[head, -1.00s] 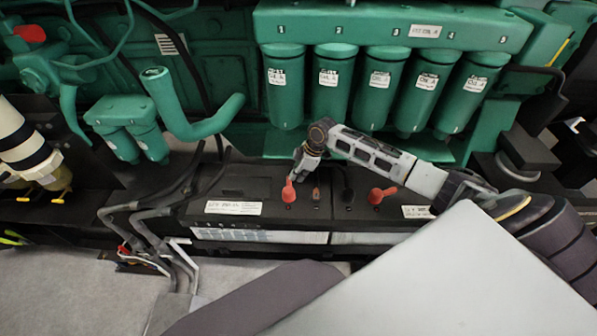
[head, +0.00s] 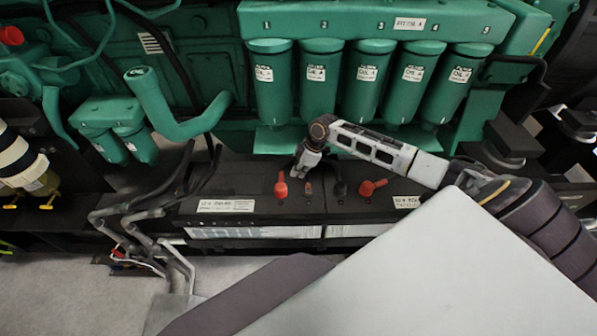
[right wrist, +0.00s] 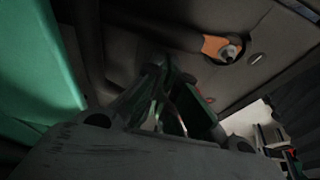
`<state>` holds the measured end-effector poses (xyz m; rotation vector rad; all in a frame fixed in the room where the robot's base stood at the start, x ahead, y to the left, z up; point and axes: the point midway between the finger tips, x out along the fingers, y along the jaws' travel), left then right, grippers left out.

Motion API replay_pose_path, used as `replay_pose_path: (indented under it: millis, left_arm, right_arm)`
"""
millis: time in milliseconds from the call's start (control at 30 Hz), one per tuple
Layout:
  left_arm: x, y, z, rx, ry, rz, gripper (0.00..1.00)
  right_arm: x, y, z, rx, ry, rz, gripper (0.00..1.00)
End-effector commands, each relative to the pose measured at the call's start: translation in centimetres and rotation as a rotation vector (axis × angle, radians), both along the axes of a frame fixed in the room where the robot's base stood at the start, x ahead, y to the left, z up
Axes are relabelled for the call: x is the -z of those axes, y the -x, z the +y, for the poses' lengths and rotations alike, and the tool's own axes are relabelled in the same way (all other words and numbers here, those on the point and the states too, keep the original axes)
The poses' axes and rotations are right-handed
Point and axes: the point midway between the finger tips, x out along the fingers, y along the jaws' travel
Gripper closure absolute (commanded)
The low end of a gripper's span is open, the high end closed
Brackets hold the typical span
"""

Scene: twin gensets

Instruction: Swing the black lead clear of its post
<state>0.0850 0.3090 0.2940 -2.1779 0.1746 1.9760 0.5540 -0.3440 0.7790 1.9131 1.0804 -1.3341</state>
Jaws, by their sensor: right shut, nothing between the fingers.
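In the head view two black batteries (head: 262,204) lie below the green engine. A small copper-coloured lug (head: 308,188) sits on top between a red terminal boot (head: 281,185) and a black one (head: 340,188). In the right wrist view a black lead (right wrist: 160,28) ends in a copper-orange lug (right wrist: 211,46), which appears seated around a grey post (right wrist: 230,52). My right gripper (head: 298,173) is shut and empty, just behind the lug and right of the red boot. Its fingers (right wrist: 168,100) stand apart from the lug in the wrist view. My left gripper is out of view.
A second red boot (head: 372,187) is on the right battery. Green filters (head: 320,85) hang close behind my right arm.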

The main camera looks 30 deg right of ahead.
Motion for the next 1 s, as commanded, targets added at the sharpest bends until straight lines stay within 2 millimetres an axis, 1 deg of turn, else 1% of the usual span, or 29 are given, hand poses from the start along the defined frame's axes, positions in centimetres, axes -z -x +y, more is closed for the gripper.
replay_pose_path:
  millis: [267, 467, 633, 900, 1000]
  left_arm:
    - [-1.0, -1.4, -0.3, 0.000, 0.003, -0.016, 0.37]
    - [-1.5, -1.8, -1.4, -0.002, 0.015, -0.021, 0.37]
    - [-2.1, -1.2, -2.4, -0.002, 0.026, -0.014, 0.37]
    - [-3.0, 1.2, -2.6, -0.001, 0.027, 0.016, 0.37]
    - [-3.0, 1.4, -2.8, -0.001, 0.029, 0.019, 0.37]
  right_arm:
    - [-0.1, 0.6, -0.7, -0.079, 0.002, 0.003, 1.00]
    - [-0.1, 1.2, -1.3, -0.158, 0.001, 0.002, 1.00]
    - [-0.1, 1.8, -2.0, -0.219, 0.001, 0.003, 1.00]
    - [-0.1, 2.3, -2.9, -0.231, 0.000, 0.002, 1.00]
    - [0.0, 2.4, -2.9, -0.231, 0.000, 0.002, 1.00]
